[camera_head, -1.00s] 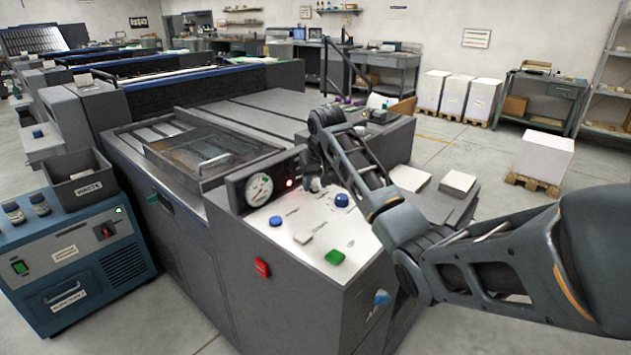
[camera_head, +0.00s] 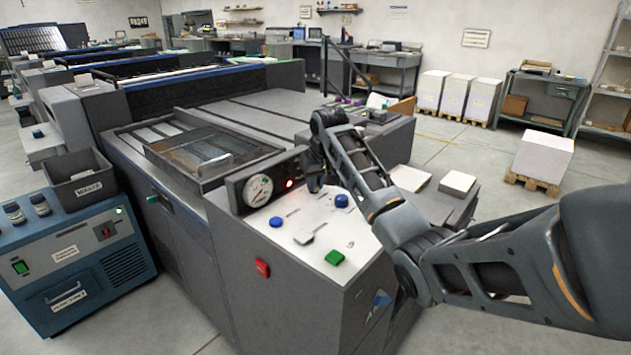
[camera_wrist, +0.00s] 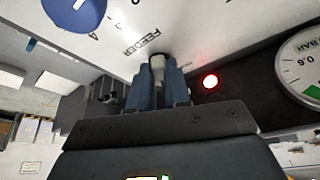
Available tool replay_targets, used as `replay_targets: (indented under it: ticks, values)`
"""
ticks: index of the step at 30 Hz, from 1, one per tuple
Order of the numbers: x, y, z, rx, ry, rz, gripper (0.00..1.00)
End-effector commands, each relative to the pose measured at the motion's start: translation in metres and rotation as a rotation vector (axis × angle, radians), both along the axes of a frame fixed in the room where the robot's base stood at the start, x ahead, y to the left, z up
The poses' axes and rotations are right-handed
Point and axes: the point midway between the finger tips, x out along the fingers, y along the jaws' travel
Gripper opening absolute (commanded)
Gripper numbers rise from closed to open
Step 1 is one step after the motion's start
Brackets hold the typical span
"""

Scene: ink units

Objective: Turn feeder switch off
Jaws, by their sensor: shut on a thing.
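The feeder switch (camera_wrist: 157,62) is a small pale metal lever beside the printed word FEEDER in the wrist view. My gripper (camera_wrist: 158,75) is shut on it, with one blue-grey finger on each side. The fingers hide most of the lever and its base. In the head view my gripper (camera_head: 316,183) is at the back edge of the white control panel (camera_head: 345,228), just right of the lit red lamp (camera_head: 289,183). The switch is too small and covered to make out there.
A round gauge (camera_head: 258,190) stands left of the lamp. Blue knobs (camera_head: 276,222) (camera_head: 342,200), a grey switch (camera_head: 304,238) and a green button (camera_head: 334,257) sit on the panel. A red button (camera_head: 262,268) is on the machine's front.

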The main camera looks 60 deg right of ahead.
Motion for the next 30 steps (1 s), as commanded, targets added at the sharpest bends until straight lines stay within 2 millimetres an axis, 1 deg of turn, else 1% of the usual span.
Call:
replay_targets:
  ticks: [8,21,30]
  values:
    - [-0.001,-0.002,0.003,0.003,-0.001,0.192,0.0]
    - [-0.002,-0.007,0.001,0.001,-0.003,0.606,0.0]
    - [-0.002,-0.01,0.0,-0.001,-0.002,0.838,0.0]
